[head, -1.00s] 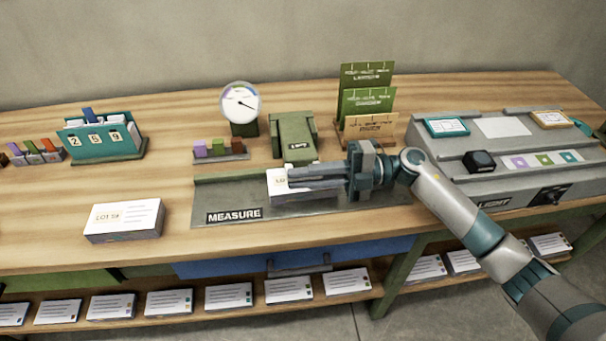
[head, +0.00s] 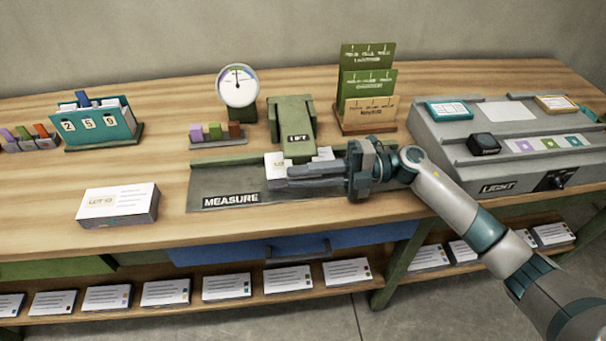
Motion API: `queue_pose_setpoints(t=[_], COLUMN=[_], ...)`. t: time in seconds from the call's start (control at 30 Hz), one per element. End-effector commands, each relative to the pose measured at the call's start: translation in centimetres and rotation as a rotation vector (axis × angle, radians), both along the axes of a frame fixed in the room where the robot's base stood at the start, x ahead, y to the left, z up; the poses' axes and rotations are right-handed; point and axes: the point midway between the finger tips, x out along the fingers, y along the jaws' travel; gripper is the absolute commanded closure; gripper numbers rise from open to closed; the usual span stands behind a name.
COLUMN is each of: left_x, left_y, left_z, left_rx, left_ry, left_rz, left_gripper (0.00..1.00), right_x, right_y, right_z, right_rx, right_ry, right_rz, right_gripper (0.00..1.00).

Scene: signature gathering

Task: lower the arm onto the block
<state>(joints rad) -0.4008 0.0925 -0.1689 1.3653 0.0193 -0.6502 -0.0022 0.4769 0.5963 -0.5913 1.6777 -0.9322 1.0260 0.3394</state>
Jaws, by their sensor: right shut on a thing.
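A white paper block (head: 276,170) lies at the back of the grey MEASURE plate (head: 222,185), partly hidden by my right gripper. The green measuring arm (head: 292,118) stands behind the plate. Its labelled front end reaches over the block's rear; whether it touches the block is hard to tell. My right gripper (head: 292,173) comes in from the right with its fingers pointing left, shut on the block. The round dial (head: 238,85) behind the plate has its needle pointing about straight up. My left gripper is not in view.
Another paper block (head: 118,204) lies left of the plate. Small coloured blocks (head: 217,133) and a teal card box (head: 98,124) stand behind it. A green card rack (head: 366,90) and the grey LIGHT desk (head: 450,150) stand to the right.

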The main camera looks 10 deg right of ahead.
Motion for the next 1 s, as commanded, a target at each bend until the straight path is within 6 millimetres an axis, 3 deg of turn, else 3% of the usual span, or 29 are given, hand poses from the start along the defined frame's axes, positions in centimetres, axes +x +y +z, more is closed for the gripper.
queue_pose_setpoints(t=[0.03,0.1,0.57,0.83,1.0], left_x=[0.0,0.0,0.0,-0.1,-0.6], left_y=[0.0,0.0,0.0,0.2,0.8], left_z=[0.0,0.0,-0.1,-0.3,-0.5], left_rx=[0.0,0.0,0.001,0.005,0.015], left_ry=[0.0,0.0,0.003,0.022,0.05], left_rz=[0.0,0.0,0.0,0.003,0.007], left_gripper=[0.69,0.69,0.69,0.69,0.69], right_x=[0.0,0.0,0.0,0.0,-1.8], right_y=[0.0,0.0,0.0,-0.1,-2.5], right_z=[-0.2,-0.2,0.6,3.9,5.4], right_rx=[-0.002,-0.002,-0.001,-0.002,-0.004], right_ry=[0.004,0.004,0.0,-0.003,0.001], right_rz=[-0.002,-0.002,0.0,0.0,-0.002], right_gripper=[0.79,0.69,0.69,0.69,0.69])
